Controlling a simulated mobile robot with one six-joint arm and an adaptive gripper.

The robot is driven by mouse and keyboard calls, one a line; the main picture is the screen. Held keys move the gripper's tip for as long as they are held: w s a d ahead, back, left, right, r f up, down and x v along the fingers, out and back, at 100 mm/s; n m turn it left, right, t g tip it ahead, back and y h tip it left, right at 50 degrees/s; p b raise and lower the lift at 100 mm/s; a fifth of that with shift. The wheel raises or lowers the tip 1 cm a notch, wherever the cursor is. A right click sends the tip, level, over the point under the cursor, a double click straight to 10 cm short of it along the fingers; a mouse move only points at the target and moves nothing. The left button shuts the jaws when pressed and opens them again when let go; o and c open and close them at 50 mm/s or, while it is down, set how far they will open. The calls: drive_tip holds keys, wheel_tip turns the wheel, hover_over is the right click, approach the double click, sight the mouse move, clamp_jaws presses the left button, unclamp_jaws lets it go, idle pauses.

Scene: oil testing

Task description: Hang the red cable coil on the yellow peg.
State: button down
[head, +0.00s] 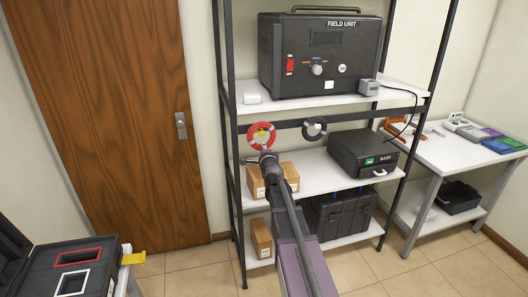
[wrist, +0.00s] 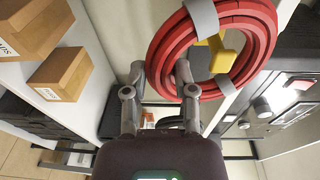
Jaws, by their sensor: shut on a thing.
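The red cable coil (wrist: 160,48), bound with grey ties, is upright in the wrist view and also shows at the shelf's crossbar in the head view (head: 251,138). My gripper (wrist: 161,72) is shut on the coil's rim, with one fingertip overlapping the ring's opening. In the head view my gripper (head: 267,157) is just below the coil. The yellow peg (wrist: 223,52) shows through the coil's opening, and a bit of yellow shows there in the head view (head: 261,131). I cannot tell how far the peg passes into the ring.
A black coil (head: 314,119) hangs on the bar to the right. The field unit (head: 330,60) stands on the shelf above, and the base box (head: 362,152) on the shelf below. Cardboard boxes (head: 289,172) stand under the coil. A wooden door (head: 110,100) is at left.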

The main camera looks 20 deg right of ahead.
drive_tip(key=shift+w, duration=0.45)
drive_tip(key=shift+w+d+f+b, duration=0.1)
drive_tip(key=shift+w+f+b, duration=0.35)
drive_tip(key=shift+w, duration=0.05)
idle(0.4)
drive_tip(key=shift+c, duration=1.7)
unclamp_jaws()
